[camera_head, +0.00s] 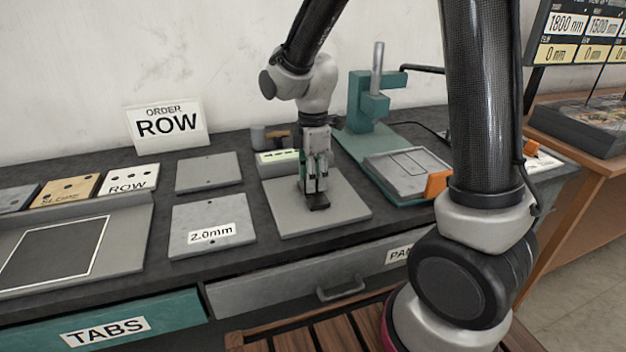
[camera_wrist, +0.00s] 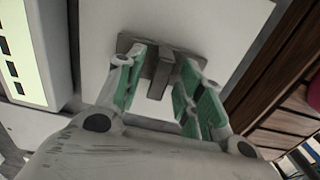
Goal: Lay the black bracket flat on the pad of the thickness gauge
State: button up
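The black bracket (camera_head: 319,203) is a small dark plate with an upright rib. It lies on, or just over, the grey plate (camera_head: 345,215) in front of a small pale display (camera_head: 277,157). I take this unit to be the thickness gauge. The bracket also shows in the wrist view (camera_wrist: 160,72), looking flat against the pale plate (camera_wrist: 235,25). My gripper (camera_head: 315,190) points straight down over it. In the wrist view its green-padded fingers (camera_wrist: 163,75) stand on either side of the rib, with gaps visible on both sides. The bracket's underside is hidden.
A teal stand (camera_head: 370,105) with a post is behind right, with a grey tray (camera_head: 408,170) and an orange block (camera_head: 437,184) before it. A 2.0mm plate (camera_head: 212,222) lies to the left. The ROW sign (camera_head: 168,125) stands at the back.

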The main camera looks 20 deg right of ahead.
notch_tip(320, 180, up, 11)
jog(key=s+d+r+m+t, duration=0.2)
jog(key=s+d+m, duration=0.5)
jog(key=s+m, duration=0.2)
jog(key=s+d+r+m+t, duration=0.2)
jog(key=s+d+r+m, duration=0.1)
jog(key=s+d+m, duration=0.5)
jog(key=shift+s+r+m, duration=0.3)
jog(key=shift+s+m, duration=0.2)
jog(key=shift+s, duration=0.5)
